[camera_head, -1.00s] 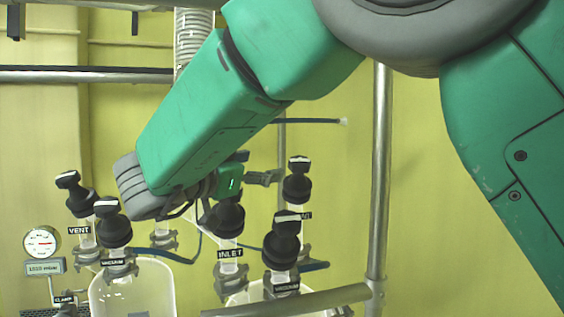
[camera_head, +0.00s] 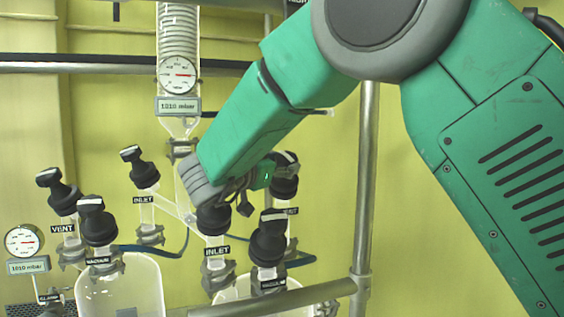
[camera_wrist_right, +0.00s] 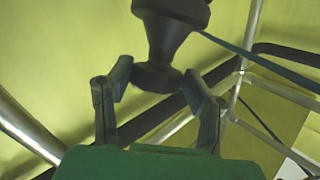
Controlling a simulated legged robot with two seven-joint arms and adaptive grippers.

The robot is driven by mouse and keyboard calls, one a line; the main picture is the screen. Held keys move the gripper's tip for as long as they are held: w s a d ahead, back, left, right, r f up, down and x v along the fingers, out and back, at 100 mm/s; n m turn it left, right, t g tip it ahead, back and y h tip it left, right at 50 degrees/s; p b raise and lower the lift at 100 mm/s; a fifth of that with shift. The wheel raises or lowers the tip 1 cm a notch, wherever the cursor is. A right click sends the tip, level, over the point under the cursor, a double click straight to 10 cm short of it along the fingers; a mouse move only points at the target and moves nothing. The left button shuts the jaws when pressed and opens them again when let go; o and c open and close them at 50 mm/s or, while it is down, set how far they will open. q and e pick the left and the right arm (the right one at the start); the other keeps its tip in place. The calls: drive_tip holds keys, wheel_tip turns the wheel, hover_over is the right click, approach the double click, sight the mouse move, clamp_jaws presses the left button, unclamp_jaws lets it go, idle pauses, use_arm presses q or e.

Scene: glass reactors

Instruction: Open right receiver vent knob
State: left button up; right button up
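The right receiver's vent knob (camera_head: 285,181) is a black knob with a white-marked handle, on a glass neck behind the right receiver's other knobs. Its label is partly covered and only its last letters show. My right gripper (camera_head: 272,178) is at this knob, with my forearm coming down from the upper right. In the right wrist view, the two fingers (camera_wrist_right: 158,76) are spread on either side of the lower flange of a black knob (camera_wrist_right: 165,45). I cannot tell whether they touch it. My left gripper is out of view.
An INLET knob (camera_head: 214,218) and a VACUUM knob (camera_head: 268,245) stand close in front. The left receiver's VENT (camera_head: 62,194) and VACUUM (camera_head: 98,225) knobs are at left. A steel post (camera_head: 366,180) rises at right. A round gauge (camera_head: 179,75) hangs above, over a 1010 mbar display.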

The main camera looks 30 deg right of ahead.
drive_tip(key=shift+w+a+r, duration=0.1)
drive_tip(key=shift+a+r, duration=0.1)
drive_tip(key=shift+r, duration=0.05)
drive_tip(key=shift+c, duration=0.7)
drive_tip(key=shift+d+r, duration=0.1)
drive_tip(key=shift+d, duration=0.05)
drive_tip(key=shift+d+f, duration=0.2)
drive_tip(key=shift+d, duration=0.9)
drive_tip(key=shift+c, duration=0.4)
drive_tip(key=shift+w+a+f, duration=0.1)
drive_tip(key=shift+a+f, duration=0.15)
drive_tip(key=shift+f, duration=0.3)
drive_tip(key=o, duration=1.1)
drive_tip(key=shift+o, duration=0.5)
drive_tip(key=shift+a+r, duration=0.1)
drive_tip(key=shift+r, duration=0.15)
drive_tip(key=shift+a, duration=0.1)
